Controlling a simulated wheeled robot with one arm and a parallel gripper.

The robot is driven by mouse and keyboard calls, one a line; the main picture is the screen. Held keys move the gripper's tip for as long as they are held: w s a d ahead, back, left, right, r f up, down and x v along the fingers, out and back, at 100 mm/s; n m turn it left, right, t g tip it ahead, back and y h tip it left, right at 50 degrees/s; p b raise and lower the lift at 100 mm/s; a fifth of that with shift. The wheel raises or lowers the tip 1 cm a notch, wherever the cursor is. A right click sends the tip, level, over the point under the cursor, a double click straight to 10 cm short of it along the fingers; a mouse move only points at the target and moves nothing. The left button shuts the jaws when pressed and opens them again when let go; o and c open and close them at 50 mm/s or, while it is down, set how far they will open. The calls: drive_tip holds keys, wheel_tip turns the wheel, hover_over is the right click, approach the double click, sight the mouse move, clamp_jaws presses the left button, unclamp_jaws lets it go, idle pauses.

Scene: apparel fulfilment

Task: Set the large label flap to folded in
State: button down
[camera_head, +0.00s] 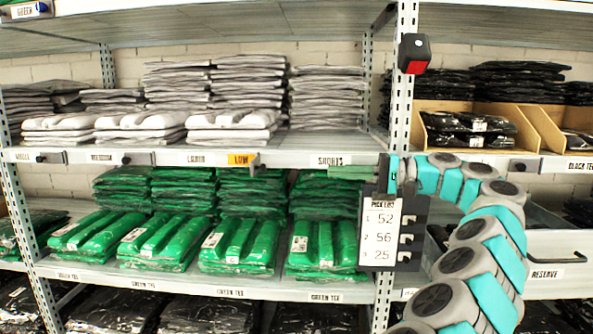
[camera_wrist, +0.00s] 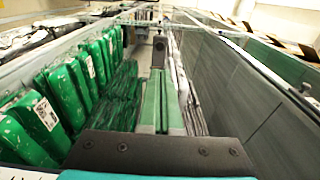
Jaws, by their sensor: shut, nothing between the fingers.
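The large label flap (camera_head: 242,160) is a small yellow tab, apparently reading "LOW", on the middle shelf edge just right of the "LARGE" label (camera_head: 196,159). Its yellow face shows to the front. My gripper (camera_head: 290,172) reaches in from the right along the shelf edge. Its green fingers are shut and empty, with the tips a little right of the flap and apart from it. In the wrist view the shut fingers (camera_wrist: 158,74) point along the shelf front. A small dark piece shows beyond them; I cannot tell whether it belongs to the flap.
Grey folded garments (camera_head: 250,85) fill the shelf above. Green bagged tees (camera_head: 237,245) lie on the shelf below, near my fingers. A pick list board (camera_head: 384,232) hangs before the upright post (camera_head: 401,110). Dark clips (camera_head: 50,157) sit further left along the edge.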

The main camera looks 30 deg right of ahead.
drive_tip(key=b+x, duration=0.2)
drive_tip(key=x, duration=1.2)
drive_tip(key=shift+s+a, duration=0.1)
drive_tip(key=shift+a, duration=0.05)
idle(0.5)
